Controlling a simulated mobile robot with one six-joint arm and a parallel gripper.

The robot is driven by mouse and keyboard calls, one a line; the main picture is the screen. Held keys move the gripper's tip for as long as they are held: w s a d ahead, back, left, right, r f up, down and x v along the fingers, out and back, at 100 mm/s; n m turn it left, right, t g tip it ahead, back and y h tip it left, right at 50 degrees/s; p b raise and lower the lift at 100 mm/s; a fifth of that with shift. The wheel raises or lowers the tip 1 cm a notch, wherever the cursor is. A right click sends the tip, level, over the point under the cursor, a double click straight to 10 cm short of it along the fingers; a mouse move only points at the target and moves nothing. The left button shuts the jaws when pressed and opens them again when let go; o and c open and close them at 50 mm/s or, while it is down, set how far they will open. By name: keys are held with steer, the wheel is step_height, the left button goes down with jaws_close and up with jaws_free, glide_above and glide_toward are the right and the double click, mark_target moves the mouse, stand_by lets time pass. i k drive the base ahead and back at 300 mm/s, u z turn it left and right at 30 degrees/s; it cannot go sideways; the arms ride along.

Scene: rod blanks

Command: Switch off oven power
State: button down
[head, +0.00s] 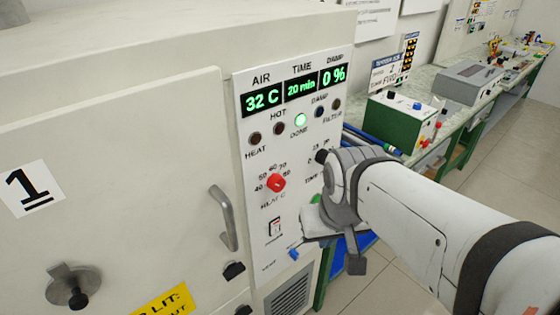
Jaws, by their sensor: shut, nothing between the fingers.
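The oven (125,120) fills the left of the head view, its door closed. Its control panel (246,185) shows 32 C, 20 min and 0 %, and the green DONE lamp (300,120) is lit. A red heat knob (276,183) sits mid-panel. A small rocker switch (274,226) is below it; its position is too small to tell. My wrist hides the panel's lower right.
The door handle (224,218) sticks out left of the panel, with dark catches below it. A round latch (75,287) is at lower left. A bench (455,115) with a green box (400,122) and a grey device (468,82) runs behind on the right. Floor is clear at right.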

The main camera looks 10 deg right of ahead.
mark_target(275, 226)
steer(key=u, duration=0.2)
steer(key=k, duration=1.5)
steer(key=z, duration=0.3)
steer(key=i, duration=1)
steer(key=z, duration=0.05)
